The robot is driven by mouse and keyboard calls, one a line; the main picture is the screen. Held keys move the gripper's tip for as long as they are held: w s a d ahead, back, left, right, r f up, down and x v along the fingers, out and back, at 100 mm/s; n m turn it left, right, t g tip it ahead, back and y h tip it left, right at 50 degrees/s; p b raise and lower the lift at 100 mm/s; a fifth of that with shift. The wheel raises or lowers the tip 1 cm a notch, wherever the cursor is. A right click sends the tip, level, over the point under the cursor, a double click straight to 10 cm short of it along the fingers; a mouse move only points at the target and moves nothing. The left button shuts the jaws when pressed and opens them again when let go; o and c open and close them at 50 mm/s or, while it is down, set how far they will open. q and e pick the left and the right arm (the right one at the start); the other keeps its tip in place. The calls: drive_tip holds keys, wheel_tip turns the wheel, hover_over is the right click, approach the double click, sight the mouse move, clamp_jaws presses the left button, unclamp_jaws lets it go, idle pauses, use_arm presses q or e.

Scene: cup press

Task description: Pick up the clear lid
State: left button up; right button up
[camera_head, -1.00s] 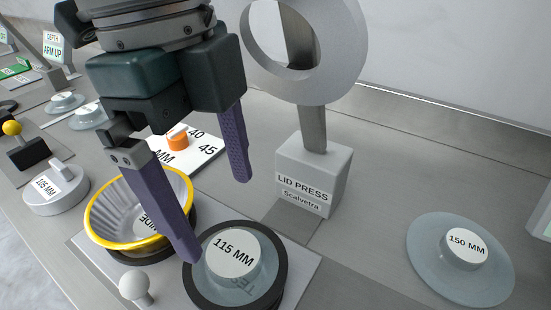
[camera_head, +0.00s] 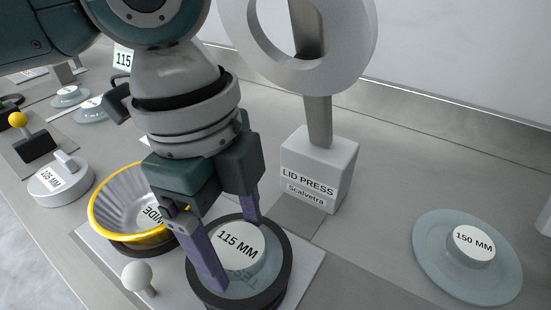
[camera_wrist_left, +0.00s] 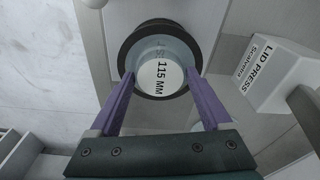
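The clear lid (camera_head: 254,280) with a white knob marked 115 MM lies inside a dark ring on the grey base plate. It also shows in the left wrist view (camera_wrist_left: 144,52), its knob (camera_wrist_left: 160,76) lying between my fingertips. My left gripper (camera_head: 237,255) is open over the lid, with one purple finger on each side of the knob. The fingers look apart from the knob; I cannot tell how far their tips are above the lid. My right gripper is in neither view.
The lid press (camera_head: 318,170) stands just behind the lid. A yellow-rimmed bowl (camera_head: 118,217) and a white ball knob (camera_head: 137,277) are to the left. A lid marked 150 MM (camera_head: 440,270) lies at the right. A 105 MM piece (camera_head: 60,183) sits farther left.

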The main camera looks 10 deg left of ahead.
sight(235, 244)
use_arm(q)
drive_tip(key=c, duration=1)
drive_tip(key=shift+o, duration=0.2)
